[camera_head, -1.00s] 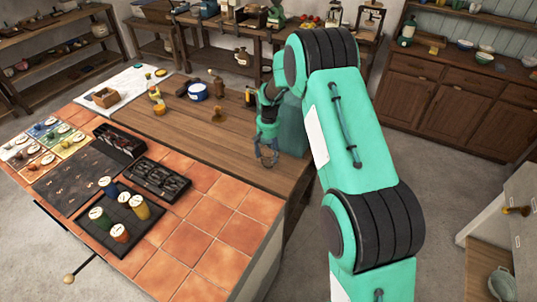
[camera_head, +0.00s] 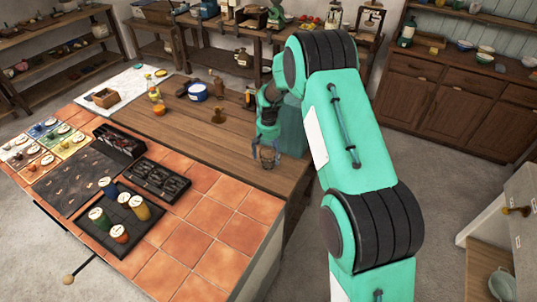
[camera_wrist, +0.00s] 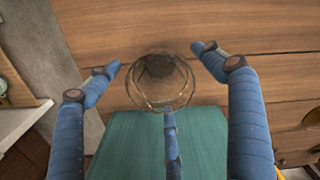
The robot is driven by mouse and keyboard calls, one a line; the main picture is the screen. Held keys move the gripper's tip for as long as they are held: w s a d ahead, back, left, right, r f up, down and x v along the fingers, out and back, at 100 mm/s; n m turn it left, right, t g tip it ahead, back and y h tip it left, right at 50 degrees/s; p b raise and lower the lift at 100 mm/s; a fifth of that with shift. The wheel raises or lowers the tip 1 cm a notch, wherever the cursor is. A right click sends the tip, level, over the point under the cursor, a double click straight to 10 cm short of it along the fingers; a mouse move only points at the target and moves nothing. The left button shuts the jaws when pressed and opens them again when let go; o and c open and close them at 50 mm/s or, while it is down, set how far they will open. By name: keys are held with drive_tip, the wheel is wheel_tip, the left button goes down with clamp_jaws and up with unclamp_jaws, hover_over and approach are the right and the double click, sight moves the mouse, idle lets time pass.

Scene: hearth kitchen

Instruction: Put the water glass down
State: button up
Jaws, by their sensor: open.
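The water glass (camera_wrist: 160,97) is clear and stands on the wooden part of the counter, seen from above in the wrist view. In the head view the glass (camera_head: 267,158) shows faintly below my gripper (camera_head: 266,145). In the wrist view my gripper (camera_wrist: 160,62) is open, with blue fingers spread to the left and right of the glass and gaps on both sides. Another blue finger part overlaps the near rim of the glass; I cannot tell whether it touches. The glass looks upright.
The wooden counter top (camera_head: 180,130) is clear to the left of the glass. A blue-and-white pot (camera_head: 197,91), a small brown item (camera_head: 219,115) and a bottle (camera_head: 155,95) stand farther back. A black tray (camera_head: 120,222) with several cups sits on the tiles. The counter's right edge is close.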

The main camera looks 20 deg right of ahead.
wheel_tip(320, 180, up, 12)
drive_tip(key=p, duration=0.2)
drive_tip(key=shift+r, duration=0.15)
idle(0.4)
idle(0.5)
drive_tip(key=s+a+r+t, duration=0.3)
drive_tip(key=s+r, duration=2)
drive_tip(key=r, duration=0.4)
drive_tip(key=s+a+r+n+t, duration=0.1)
drive_tip(key=s+r+t, duration=0.1)
drive_tip(key=s, duration=2.4)
drive_tip(key=shift+a+r+t, duration=0.15)
drive_tip(key=shift+r+t, duration=0.15)
drive_tip(key=shift+s, duration=0.1)
